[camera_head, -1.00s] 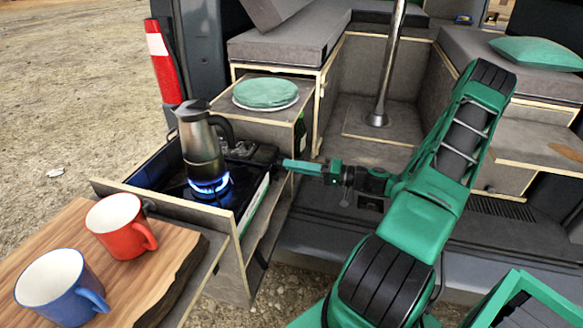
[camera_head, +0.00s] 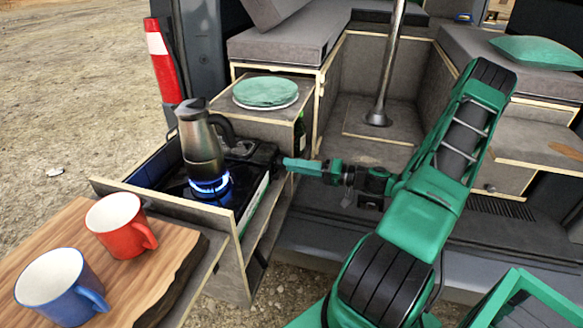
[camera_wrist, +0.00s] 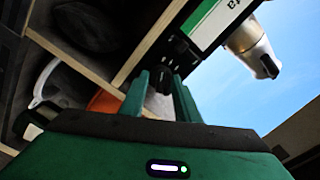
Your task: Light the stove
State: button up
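The stove (camera_head: 172,187) is a black camping burner in a pulled-out wooden drawer. A ring of blue flame (camera_head: 211,187) burns on it, under a grey metal pot with a black handle (camera_head: 202,150). My gripper (camera_head: 287,164) is at the stove's right end. In the wrist view, the two green fingers (camera_wrist: 161,82) stand apart, with a dark knob-like part (camera_wrist: 166,77) between or just beyond their tips. Whether they press on it is not clear. The stove's white and green side (camera_wrist: 213,22) and the pot (camera_wrist: 252,45) also show there.
A red mug (camera_head: 117,225) and a blue mug (camera_head: 60,287) stand on a wooden board (camera_head: 150,290) at front left. A metal pole (camera_head: 388,65) rises behind my arm.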

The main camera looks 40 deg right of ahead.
jog(key=v, duration=1)
jog(key=shift+d, duration=0.25)
jog(key=shift+s, duration=0.15)
dwell(0.4)
